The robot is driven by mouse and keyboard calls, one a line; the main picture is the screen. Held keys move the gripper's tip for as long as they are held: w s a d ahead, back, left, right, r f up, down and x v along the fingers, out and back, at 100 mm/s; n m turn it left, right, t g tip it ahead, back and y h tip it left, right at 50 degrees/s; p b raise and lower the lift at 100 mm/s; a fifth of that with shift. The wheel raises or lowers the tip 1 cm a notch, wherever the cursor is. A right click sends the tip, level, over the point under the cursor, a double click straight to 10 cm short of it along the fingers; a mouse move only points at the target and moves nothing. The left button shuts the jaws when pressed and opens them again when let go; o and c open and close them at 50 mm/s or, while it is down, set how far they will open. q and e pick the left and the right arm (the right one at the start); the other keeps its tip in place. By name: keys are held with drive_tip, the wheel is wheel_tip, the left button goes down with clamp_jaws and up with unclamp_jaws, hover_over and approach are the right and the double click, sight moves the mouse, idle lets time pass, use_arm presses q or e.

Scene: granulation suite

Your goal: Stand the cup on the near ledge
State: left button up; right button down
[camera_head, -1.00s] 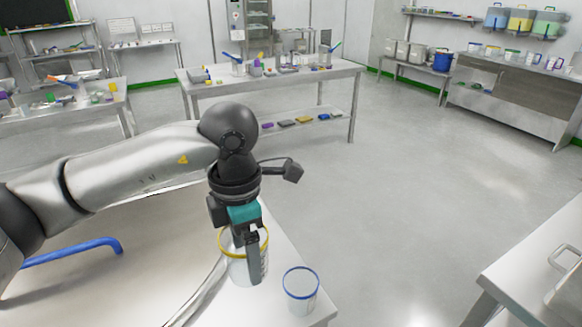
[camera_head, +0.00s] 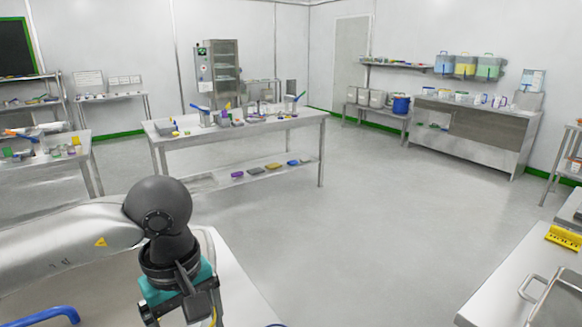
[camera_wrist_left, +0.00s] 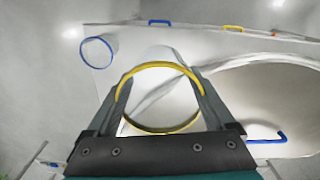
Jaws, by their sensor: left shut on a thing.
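A cup with a yellow rim (camera_wrist_left: 160,67) sits between the two fingers of my left gripper (camera_wrist_left: 160,85) in the left wrist view, and they are shut on its sides. In the head view my left gripper (camera_head: 186,308) is cut off by the bottom edge, and only a sliver of yellow rim shows beside it. A cup with a blue rim (camera_wrist_left: 98,52) stands apart from the gripper, at the upper left of the wrist view. I cannot tell which surface is the near ledge, nor whether the held cup touches the bench. My right gripper is not in view.
The near bench (camera_head: 240,288) has a large round basin and a blue handle (camera_head: 42,316). A long table (camera_head: 240,128) with several items stands ahead. A metal tray (camera_head: 555,300) and a yellow block (camera_head: 563,238) lie on the right counter. Open floor (camera_head: 380,220) lies between.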

use_arm(q)
drive_tip(key=m, duration=0.3)
drive_tip(key=s+m, duration=0.1)
drive_tip(key=shift+a+m, duration=0.35)
drive_tip(key=shift+m, duration=0.05)
drive_tip(key=m, duration=0.1)
drive_tip(key=s+m, duration=0.1)
drive_tip(key=m, duration=0.1)
drive_tip(key=shift+a+f+m, duration=0.1)
drive_tip(key=shift+a+m, duration=0.1)
drive_tip(key=shift+m, duration=0.1)
drive_tip(key=shift+a, duration=0.1)
